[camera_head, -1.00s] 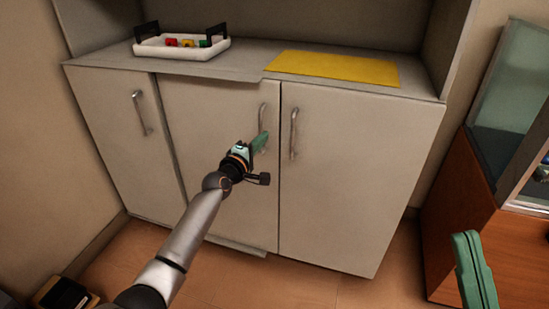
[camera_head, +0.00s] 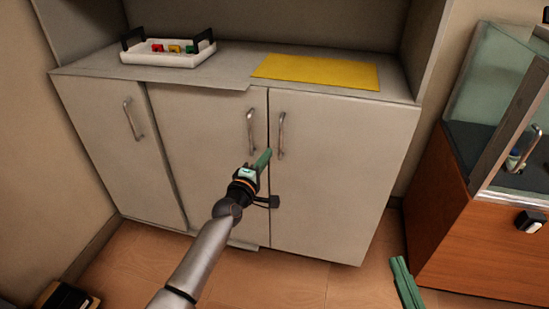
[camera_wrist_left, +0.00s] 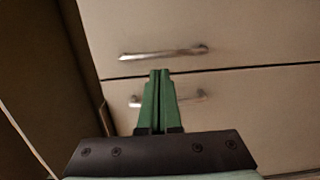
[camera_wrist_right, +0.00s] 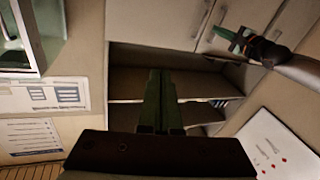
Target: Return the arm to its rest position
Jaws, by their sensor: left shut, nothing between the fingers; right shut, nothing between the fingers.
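My left arm reaches in from the bottom of the head view. Its gripper (camera_head: 263,160) is shut and empty, in front of the cabinet doors near the two middle handles. In the left wrist view its green fingers (camera_wrist_left: 159,100) are together, with a door handle (camera_wrist_left: 163,53) beyond them. My right gripper (camera_head: 403,280) shows only as green fingers at the bottom right of the head view. In the right wrist view its fingers (camera_wrist_right: 159,100) are together with nothing between them. My left gripper (camera_wrist_right: 238,38) also shows at the top right of that view.
A pale cabinet (camera_head: 330,180) with several handled doors stands ahead. On its top are a white tray (camera_head: 165,60) with black handles and coloured pieces, and a yellow mat (camera_head: 315,71). A glass case on a wooden base (camera_head: 450,220) stands at the right. Floor shows between.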

